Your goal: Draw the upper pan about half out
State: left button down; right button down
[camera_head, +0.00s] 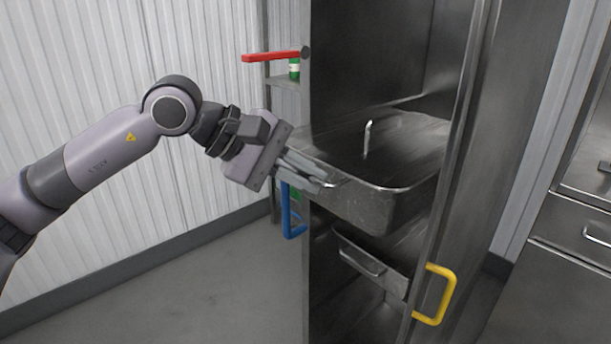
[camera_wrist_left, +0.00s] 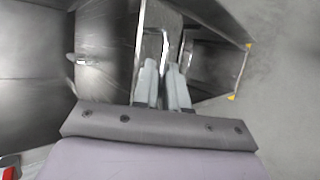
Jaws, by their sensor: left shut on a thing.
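The upper pan (camera_head: 375,208) is a deep metal pan in the tall steel cabinet, and its near end juts out of the opening. A wire handle (camera_head: 368,138) stands at its far end. My left gripper (camera_head: 328,184) is at the pan's near left end, shut on the near handle. In the left wrist view the gripper's two fingers (camera_wrist_left: 165,78) close around the handle bar, and the pan (camera_wrist_left: 108,45) shows beside them. The fingers hide part of the near handle. My right gripper is in neither view.
A lower pan (camera_head: 368,258) with a wire handle sits below in the cabinet. A yellow handle (camera_head: 443,295) is on the cabinet's right side. A red handle (camera_head: 272,57) and a blue handle (camera_head: 288,212) are at the left. The floor (camera_head: 200,290) at front left is clear.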

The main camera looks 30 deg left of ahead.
pick_arm(q)
jog(key=shift+s, duration=0.1)
jog(key=c, duration=1.1)
grip_release()
jog(key=v, duration=0.7)
jog(key=shift+b, duration=0.4)
jog(key=shift+a, duration=0.1)
